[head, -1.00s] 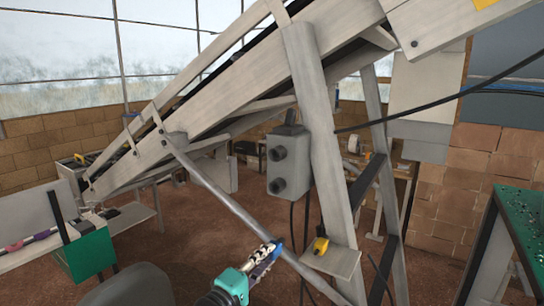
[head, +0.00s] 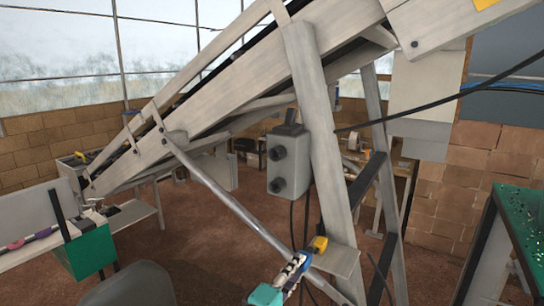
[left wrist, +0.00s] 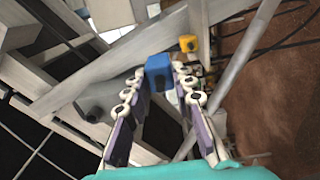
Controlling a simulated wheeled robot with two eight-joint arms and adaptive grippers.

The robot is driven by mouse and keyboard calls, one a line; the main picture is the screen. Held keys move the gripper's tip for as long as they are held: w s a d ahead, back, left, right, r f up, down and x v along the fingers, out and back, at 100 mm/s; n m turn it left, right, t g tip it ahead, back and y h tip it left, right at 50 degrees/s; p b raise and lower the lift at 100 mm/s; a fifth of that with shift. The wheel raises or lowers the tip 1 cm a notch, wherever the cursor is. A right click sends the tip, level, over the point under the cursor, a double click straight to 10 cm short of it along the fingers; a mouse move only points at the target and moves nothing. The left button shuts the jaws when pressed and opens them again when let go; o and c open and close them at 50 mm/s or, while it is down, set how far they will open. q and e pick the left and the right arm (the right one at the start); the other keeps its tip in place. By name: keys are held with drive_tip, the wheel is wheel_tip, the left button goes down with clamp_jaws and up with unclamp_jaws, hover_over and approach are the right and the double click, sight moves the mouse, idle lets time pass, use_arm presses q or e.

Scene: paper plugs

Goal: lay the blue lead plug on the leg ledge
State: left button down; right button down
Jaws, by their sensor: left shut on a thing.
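My left gripper (head: 299,262) reaches up from the bottom of the head view and is shut on the blue lead plug (head: 307,258). In the left wrist view the blue plug (left wrist: 158,72) sits between the fingertips. The leg ledge (head: 340,263) is a small pale plate on the conveyor's leg. The plug is at the ledge's left edge in the head view; whether it touches the ledge I cannot tell. A yellow plug (head: 319,243) stands on the ledge, close to the blue one. It also shows in the left wrist view (left wrist: 188,43). My right gripper is not in view.
A grey socket box (head: 289,162) hangs on the conveyor leg (head: 322,140) above the ledge. Dark cables hang below it. A diagonal strut (head: 225,200) passes left of my gripper. A green-topped table (head: 525,225) stands at the right.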

use_arm(q)
drive_tip(key=s+d, duration=0.2)
drive_tip(key=d, duration=0.1)
drive_tip(key=s+d, duration=0.1)
drive_tip(key=shift+s+d, duration=0.25)
drive_tip(key=shift+d, duration=0.15)
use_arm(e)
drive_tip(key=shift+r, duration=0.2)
